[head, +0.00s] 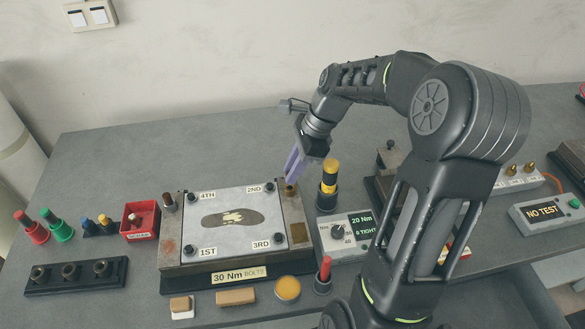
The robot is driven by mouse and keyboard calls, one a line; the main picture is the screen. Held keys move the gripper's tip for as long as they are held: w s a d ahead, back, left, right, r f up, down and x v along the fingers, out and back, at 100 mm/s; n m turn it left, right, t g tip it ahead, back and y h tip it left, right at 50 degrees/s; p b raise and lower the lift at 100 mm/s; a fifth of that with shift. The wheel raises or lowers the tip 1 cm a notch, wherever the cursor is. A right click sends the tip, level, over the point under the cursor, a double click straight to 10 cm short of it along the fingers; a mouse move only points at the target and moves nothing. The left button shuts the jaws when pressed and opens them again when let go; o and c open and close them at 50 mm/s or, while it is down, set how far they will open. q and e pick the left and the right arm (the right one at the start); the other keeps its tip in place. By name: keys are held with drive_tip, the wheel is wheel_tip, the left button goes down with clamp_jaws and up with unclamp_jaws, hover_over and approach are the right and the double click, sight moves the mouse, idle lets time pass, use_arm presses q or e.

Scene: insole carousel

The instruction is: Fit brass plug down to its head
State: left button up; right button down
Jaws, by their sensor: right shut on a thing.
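The brass plug (290,188) shows as a small brass-coloured piece at the back right corner of the metal mould base (294,225). My right gripper (291,177), with lilac fingers, reaches down from the back and is shut on it. The fingers tilt and hide part of the plug, so I cannot tell how deep it sits or whether its head touches the base. A pale plate (205,204) with a dark insole shape and corner bolts marked 1ST to 4TH lies on the base. My left gripper is not in view.
A yellow-and-black tool (329,176) stands just right of the plug. A torque box (345,236) reads 20 Nm. A red bin (140,221) and coloured-handled tools stand left. A socket rack (76,275) is front left. My right arm covers much of the right side.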

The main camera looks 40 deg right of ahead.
drive_tip(key=shift+f+b, duration=0.7)
drive_tip(key=shift+f, duration=0.8)
drive_tip(key=c, duration=1.2)
unclamp_jaws()
drive_tip(key=shift+r, duration=0.15)
drive_tip(key=b+v, duration=0.1)
drive_tip(key=v, duration=0.6)
drive_tip(key=shift+r, duration=0.25)
drive_tip(key=shift+d, duration=0.1)
